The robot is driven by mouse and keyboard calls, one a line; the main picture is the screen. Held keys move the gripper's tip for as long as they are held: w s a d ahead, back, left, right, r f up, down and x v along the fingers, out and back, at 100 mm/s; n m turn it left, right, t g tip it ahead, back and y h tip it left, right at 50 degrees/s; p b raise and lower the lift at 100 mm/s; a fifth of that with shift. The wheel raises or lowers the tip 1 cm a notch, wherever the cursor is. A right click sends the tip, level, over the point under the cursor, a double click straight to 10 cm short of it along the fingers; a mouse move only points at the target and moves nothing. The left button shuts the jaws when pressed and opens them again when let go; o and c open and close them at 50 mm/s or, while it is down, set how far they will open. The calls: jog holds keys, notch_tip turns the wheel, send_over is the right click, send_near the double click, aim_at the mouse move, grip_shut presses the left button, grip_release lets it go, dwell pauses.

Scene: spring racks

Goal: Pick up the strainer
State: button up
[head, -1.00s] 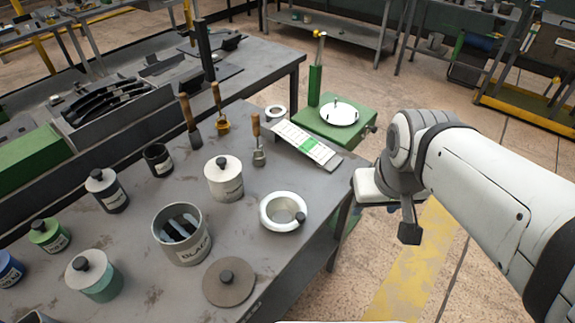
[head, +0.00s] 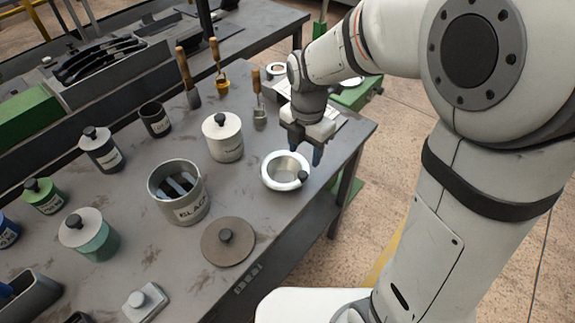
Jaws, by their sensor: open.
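Three wooden-handled tools stand near the back of the grey table: a dark flat one (head: 192,94), a brass one with a small cup-like end (head: 222,82) and a grey metal one (head: 259,116). I cannot tell for certain which is the strainer; the brass one and the grey one are both small in view. My gripper (head: 306,148) is open and empty, pointing down. It is just above or behind the white round bowl (head: 270,172) in the picture, to the right of the tools. Its height over the table is hard to judge.
A lidded white pot (head: 223,143), an open grey canister (head: 160,183) and a round brown lid (head: 213,248) stand near the bowl. Smaller jars (head: 104,158) fill the left side. A green scale (head: 362,92) is partly hidden behind my arm.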

aim_at(303, 174)
jog(key=f, duration=0.8)
jog(key=shift+s+p, duration=0.2)
jog(key=shift+p, duration=0.15)
jog(key=c, duration=0.9)
